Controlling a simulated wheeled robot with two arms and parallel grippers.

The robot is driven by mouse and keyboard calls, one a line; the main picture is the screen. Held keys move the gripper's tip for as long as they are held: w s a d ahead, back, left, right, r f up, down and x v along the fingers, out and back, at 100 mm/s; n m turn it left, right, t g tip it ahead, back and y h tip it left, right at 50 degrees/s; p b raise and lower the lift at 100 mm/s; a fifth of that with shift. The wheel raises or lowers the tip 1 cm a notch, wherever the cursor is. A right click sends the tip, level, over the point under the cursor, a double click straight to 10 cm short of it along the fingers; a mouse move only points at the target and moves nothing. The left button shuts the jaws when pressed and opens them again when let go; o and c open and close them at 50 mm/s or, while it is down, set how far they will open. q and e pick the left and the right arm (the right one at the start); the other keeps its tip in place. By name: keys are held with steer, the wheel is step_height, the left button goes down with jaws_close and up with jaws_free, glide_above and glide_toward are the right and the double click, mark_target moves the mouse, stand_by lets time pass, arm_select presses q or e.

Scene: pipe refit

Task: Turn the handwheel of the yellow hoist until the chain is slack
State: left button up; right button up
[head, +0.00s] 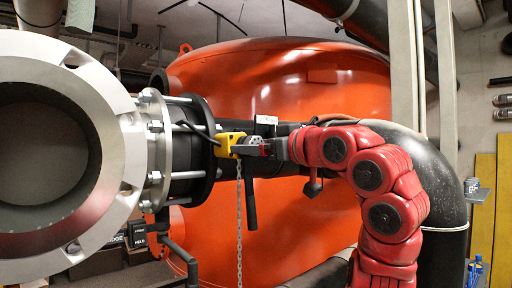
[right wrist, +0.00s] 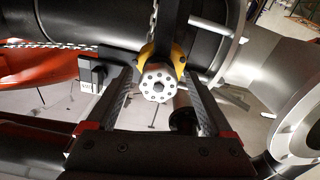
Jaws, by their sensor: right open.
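The yellow hoist (head: 225,146) hangs beside the dark pipe in the middle of the head view. Its chain (head: 239,214) runs straight down from it. In the right wrist view, the hoist's yellow body (right wrist: 179,54) shows behind a pale round handwheel (right wrist: 157,83) with a ring of holes. My right gripper (head: 243,148) reaches in from the right at the hoist. It is open, with one finger on each side of the handwheel and visible gaps between. The handwheel is hidden by the gripper in the head view. My left gripper is not in view.
A large orange tank (head: 320,80) stands behind the hoist. A pale flange (head: 125,125) with bolts is close on the left. A black pipe elbow (head: 445,185) lies behind my right arm. A dark handle (head: 251,205) hangs just right of the chain.

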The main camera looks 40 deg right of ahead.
steer(key=shift+d, duration=0.1)
steer(key=c, duration=0.4)
jaws_close()
steer(key=n, duration=0.6)
steer(key=shift+r, duration=0.1)
steer(key=n, duration=0.6)
steer(key=shift+n, duration=0.3)
stand_by(0.4)
steer(key=shift+o, duration=2)
jaws_free()
